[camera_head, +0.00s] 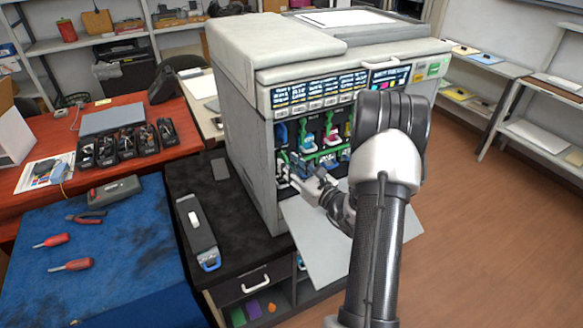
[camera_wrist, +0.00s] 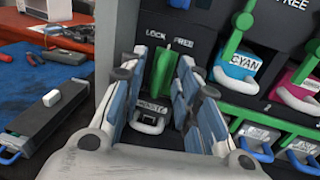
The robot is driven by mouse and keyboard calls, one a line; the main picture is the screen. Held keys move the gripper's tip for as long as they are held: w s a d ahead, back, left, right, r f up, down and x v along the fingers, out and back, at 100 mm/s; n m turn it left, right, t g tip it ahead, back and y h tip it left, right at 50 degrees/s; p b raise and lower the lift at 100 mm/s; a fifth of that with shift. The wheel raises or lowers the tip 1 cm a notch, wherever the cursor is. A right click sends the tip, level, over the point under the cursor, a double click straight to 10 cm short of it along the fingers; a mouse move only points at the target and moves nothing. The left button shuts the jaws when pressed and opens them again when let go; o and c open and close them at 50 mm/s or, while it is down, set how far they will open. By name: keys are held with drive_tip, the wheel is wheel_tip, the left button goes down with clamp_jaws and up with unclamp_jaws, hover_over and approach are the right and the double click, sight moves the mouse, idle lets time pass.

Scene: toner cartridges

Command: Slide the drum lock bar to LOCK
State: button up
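The printer (camera_head: 250,150) stands with its front open, and cartridges and green parts show inside. In the wrist view a green upright lever (camera_wrist: 166,70) sits below the words LOCK and FREE, LOCK to the left. It stands between my gripper's two fingers, and I cannot tell whether either touches it. My gripper (camera_wrist: 161,80) is open, with a wide gap between its blue-grey pads. A grey-handled part (camera_wrist: 150,122) with a partly hidden label shows lower between the fingers. In the head view my gripper (camera_head: 308,182) reaches into the opening, partly hidden by my arm.
A cyan cartridge (camera_wrist: 238,66) and a magenta cartridge (camera_wrist: 300,92) sit close to the right of the fingers. A green bar (camera_wrist: 275,122) runs below them. The lowered front panel (camera_head: 315,240) lies under my arm. A long grey cartridge (camera_head: 196,225) lies on the black top to the left.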

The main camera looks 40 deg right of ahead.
clamp_jaws()
idle(0.7)
